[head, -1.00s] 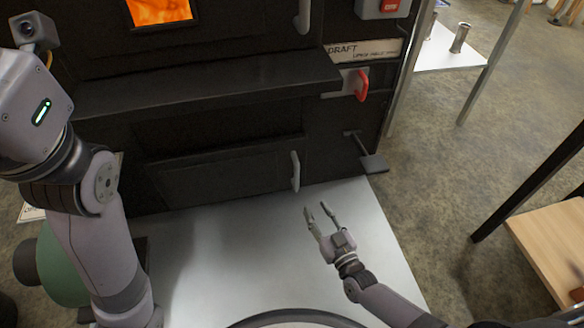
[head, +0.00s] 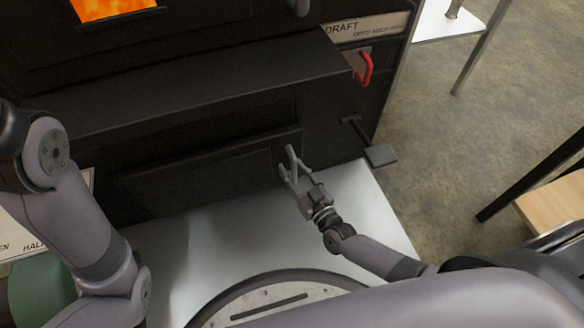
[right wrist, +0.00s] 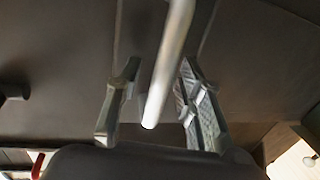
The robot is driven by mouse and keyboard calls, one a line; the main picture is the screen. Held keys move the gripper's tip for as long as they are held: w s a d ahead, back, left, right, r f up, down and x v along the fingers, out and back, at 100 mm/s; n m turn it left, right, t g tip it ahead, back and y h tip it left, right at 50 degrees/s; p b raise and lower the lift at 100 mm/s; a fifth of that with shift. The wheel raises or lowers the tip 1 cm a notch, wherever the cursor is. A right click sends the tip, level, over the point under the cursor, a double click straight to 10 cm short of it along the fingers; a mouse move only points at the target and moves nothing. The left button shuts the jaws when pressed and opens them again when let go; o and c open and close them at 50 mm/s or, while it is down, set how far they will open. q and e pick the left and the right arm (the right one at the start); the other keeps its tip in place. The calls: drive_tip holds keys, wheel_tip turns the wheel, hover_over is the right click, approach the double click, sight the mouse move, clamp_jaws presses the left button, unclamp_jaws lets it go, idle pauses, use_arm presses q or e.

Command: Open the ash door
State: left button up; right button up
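The ash door (head: 206,182) is a dark panel low on the black evaporator front in the head view, and it looks closed. Its upright grey handle (head: 291,158) is at the door's right edge. My right gripper (head: 287,172) is at the handle. In the right wrist view the pale handle bar (right wrist: 170,65) runs between the two open fingers of my right gripper (right wrist: 156,108), with gaps visible on both sides. My left arm shows at the left of the head view, but its gripper is out of view.
A red draft handle (head: 365,68) and a dark pedal-like lever (head: 380,154) stick out to the right of the door. A dark ledge (head: 200,85) overhangs the door. The pale floor plate (head: 350,205) in front is clear. A wooden-topped table (head: 552,205) stands at right.

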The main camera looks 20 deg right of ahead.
clamp_jaws()
idle(0.3)
idle(0.5)
